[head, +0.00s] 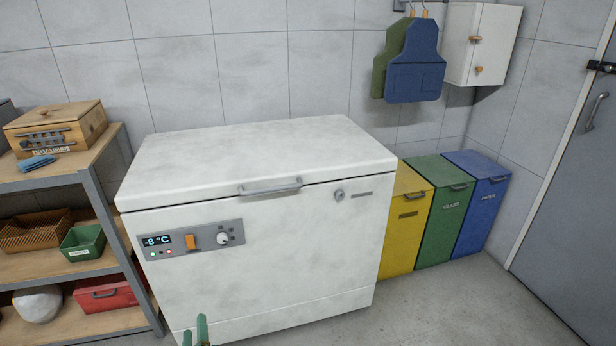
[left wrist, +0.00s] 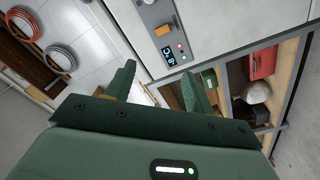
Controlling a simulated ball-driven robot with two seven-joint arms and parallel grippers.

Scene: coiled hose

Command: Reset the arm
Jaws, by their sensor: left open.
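My left gripper (head: 195,328) shows only as two green fingertips at the bottom edge of the head view, in front of the white chest freezer's lower front. In the left wrist view my left gripper (left wrist: 158,70) has its two green fingers spread apart, with no object seen held between them. The freezer (head: 290,240) has its lid shut. Two coiled hoses, one reddish (left wrist: 22,24) and one grey (left wrist: 61,57), show at the upper left of the left wrist view. My right gripper is in neither view.
A shelf (head: 50,180) with a wooden box (head: 58,128), baskets and a red bin (head: 103,293) stands left of the freezer. Yellow (head: 408,225), green (head: 440,215) and blue (head: 478,205) bins stand right. A grey door (head: 575,190) is at far right. Floor at front right is clear.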

